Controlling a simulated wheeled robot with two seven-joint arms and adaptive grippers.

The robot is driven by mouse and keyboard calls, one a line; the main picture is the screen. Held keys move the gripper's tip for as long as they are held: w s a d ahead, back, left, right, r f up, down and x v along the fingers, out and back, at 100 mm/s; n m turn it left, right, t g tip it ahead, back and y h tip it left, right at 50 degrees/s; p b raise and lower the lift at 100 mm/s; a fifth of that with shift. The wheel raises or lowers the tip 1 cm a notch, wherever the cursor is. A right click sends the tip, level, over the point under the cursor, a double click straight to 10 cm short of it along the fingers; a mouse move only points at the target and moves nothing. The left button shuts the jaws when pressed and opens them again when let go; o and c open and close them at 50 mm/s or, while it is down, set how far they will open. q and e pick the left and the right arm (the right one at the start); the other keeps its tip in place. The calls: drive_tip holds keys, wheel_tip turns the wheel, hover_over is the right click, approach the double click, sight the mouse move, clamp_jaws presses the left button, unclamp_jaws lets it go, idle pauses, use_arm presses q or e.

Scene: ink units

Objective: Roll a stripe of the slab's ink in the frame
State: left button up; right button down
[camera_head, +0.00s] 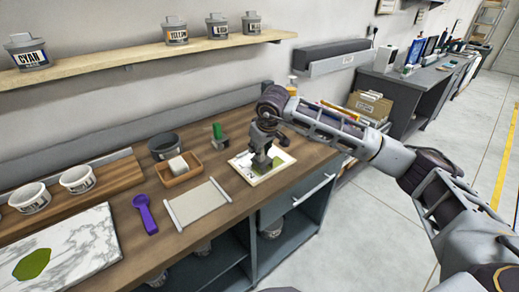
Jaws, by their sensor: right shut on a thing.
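The marble slab (75,243) lies at the front left of the bench, with a flat patch of olive-green ink (32,264) on it. My right gripper (262,156) points down over the framed white sheet (285,157) near the right end of the bench. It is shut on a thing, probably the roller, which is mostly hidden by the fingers. My left gripper is out of view.
A pale sheet with grey end bars (199,204) and a purple scoop-like tool (145,214) lie between slab and frame. A wooden tray (178,174) with a white block, a dark bowl (164,146) and a green-handled item (218,133) stand behind. White tubs (77,180) stand left.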

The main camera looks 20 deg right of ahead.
drive_tip(key=shift+a, duration=0.1)
drive_tip(key=shift+s+a, duration=0.25)
drive_tip(key=shift+a, duration=0.4)
drive_tip(key=shift+s+a, duration=0.25)
drive_tip(key=shift+a, duration=0.35)
drive_tip(key=shift+r, duration=0.15)
wheel_tip(320, 180, up, 6)
drive_tip(key=shift+f+p, duration=0.1)
drive_tip(key=shift+p, duration=1.05)
